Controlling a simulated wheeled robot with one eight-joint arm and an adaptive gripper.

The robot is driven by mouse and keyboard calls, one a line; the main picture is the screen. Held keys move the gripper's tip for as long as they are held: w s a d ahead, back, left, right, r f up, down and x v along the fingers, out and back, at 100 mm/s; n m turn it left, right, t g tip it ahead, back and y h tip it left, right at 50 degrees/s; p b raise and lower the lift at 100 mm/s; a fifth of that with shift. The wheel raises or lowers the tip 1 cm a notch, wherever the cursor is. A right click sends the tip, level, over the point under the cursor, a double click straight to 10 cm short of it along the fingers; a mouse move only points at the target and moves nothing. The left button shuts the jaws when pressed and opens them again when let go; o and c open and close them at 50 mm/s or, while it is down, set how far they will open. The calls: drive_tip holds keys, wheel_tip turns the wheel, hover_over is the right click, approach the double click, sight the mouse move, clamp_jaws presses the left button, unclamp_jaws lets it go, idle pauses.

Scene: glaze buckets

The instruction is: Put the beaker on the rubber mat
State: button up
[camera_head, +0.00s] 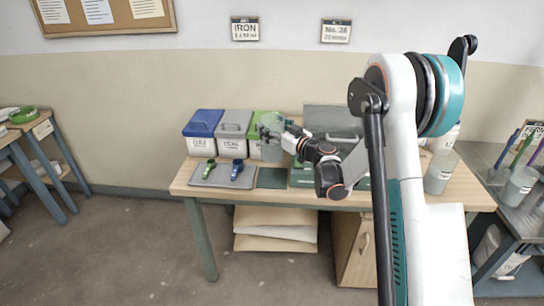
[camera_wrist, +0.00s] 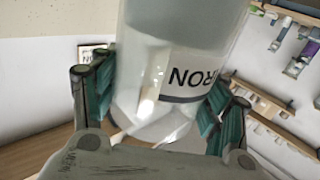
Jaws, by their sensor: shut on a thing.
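The beaker (camera_wrist: 178,45) is a pale, translucent vessel with a white label whose visible letters read "RON", upside down in the wrist view. My gripper (camera_wrist: 160,95) is shut on it, with a teal pad on either side. In the head view the beaker (camera_head: 271,151) hangs in my gripper (camera_head: 270,133), in front of the green-lidded bucket. The rubber mat seems to be the dark green square (camera_head: 272,178) on the table, below the beaker. The beaker looks raised above it, though the exact gap is hard to tell.
Blue-lidded (camera_head: 203,132), grey-lidded (camera_head: 233,131) and green-lidded (camera_head: 256,127) buckets stand along the back of the wooden table (camera_head: 181,183). A grey tray (camera_head: 207,184) with green and blue items lies to the left of the mat. Another beaker (camera_head: 438,173) stands on the right.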

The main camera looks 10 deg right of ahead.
sight(273, 150)
wheel_tip(273, 150, down, 10)
drive_tip(key=b, duration=0.3)
drive_tip(key=shift+r, duration=0.1)
drive_tip(key=o, duration=2)
drive_tip(key=shift+c, duration=0.2)
